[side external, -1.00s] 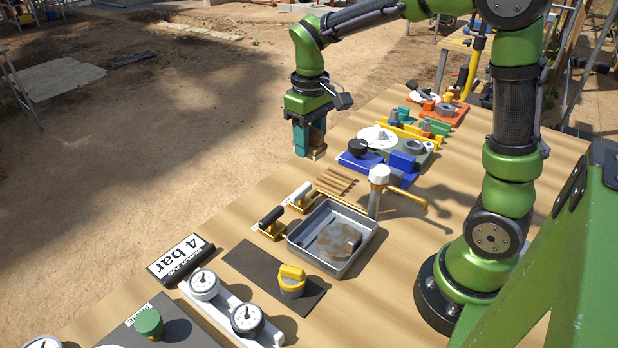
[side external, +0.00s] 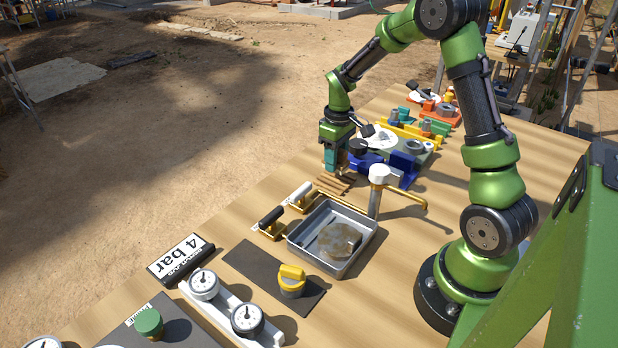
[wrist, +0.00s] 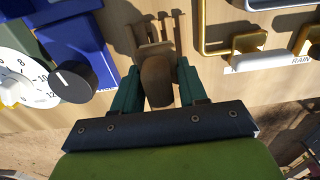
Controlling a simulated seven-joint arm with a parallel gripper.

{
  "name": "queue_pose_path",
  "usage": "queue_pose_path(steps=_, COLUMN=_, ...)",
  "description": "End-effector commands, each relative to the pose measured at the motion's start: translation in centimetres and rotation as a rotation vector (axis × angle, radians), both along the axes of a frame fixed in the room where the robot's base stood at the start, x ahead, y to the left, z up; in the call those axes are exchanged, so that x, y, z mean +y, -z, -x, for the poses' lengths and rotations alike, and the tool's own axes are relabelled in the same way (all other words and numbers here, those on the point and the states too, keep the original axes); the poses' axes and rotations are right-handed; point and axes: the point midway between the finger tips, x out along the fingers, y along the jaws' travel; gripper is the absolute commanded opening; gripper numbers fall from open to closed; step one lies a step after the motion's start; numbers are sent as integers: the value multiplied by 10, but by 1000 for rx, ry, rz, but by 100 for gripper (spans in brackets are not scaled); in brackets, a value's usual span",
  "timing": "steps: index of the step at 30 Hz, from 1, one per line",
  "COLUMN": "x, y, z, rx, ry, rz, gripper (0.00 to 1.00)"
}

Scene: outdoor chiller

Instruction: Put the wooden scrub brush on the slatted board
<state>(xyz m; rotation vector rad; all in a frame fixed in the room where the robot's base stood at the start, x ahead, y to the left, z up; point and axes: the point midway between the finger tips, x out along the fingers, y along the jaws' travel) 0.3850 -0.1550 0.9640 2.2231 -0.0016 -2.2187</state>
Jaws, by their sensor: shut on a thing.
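The wooden scrub brush (wrist: 156,82) is a brown rounded block between my gripper's teal fingers in the wrist view. My gripper (wrist: 160,85) is shut on it; in the side view my gripper (side external: 336,162) points down at the near end of the slatted board. The slatted board (side external: 331,185) is a small set of light wooden slats on the table, and it also shows in the wrist view (wrist: 153,30) just beyond the brush. The brush is mostly hidden by the fingers in the side view. I cannot tell whether it touches the board.
A blue unit with a black knob (wrist: 73,82) is close beside my gripper. A brass-coloured handle (wrist: 250,42) is on the board's other side. A grey metal basin (side external: 300,243) and a tap (side external: 376,190) stand nearby. The table edge is close.

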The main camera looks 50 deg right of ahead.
Motion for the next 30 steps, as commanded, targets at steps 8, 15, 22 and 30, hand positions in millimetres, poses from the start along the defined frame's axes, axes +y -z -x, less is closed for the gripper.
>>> queue_pose_path(steps=8, x=0, y=33, z=0, rx=1, ry=1, rz=0, gripper=18)
queue_pose_path(steps=15, x=0, y=33, z=0, rx=0, ry=0, rz=0, gripper=18)
queue_pose_path(steps=22, x=0, y=36, z=0, rx=2, ry=0, rz=-1, gripper=57)
queue_pose_path(steps=30, x=0, y=36, z=0, rx=1, ry=0, rz=0, gripper=68)
